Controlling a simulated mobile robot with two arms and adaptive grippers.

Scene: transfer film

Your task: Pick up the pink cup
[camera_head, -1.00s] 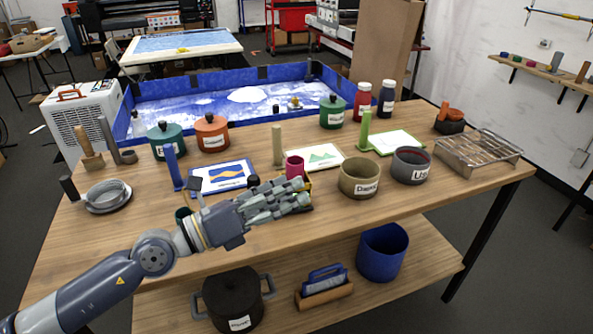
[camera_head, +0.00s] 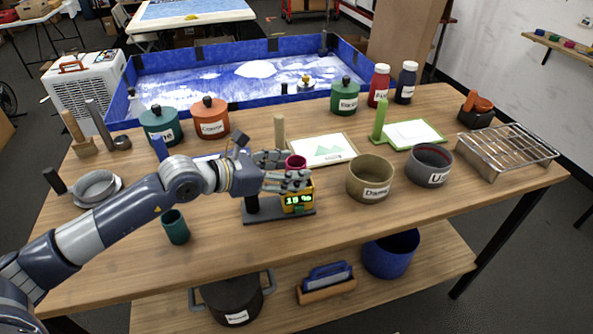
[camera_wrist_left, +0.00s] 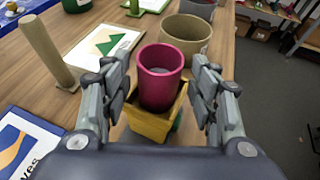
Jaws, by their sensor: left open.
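My left gripper (camera_head: 287,171) is open, with fingers on either side of the cup. In the left wrist view the pink cup (camera_wrist_left: 160,76) stands between the two open fingers of my left gripper (camera_wrist_left: 160,95), with a visible gap on each side. In the head view the gripper's fingers hide part of the cup. My right gripper is not in view.
A dark green cup (camera_head: 175,227) stands left of the holder. An olive pot (camera_head: 370,180) and a grey pot (camera_head: 429,166) stand to the right. A tan post (camera_head: 279,135) and a white card with green shapes (camera_head: 322,149) are behind. The table's front strip is mostly clear.

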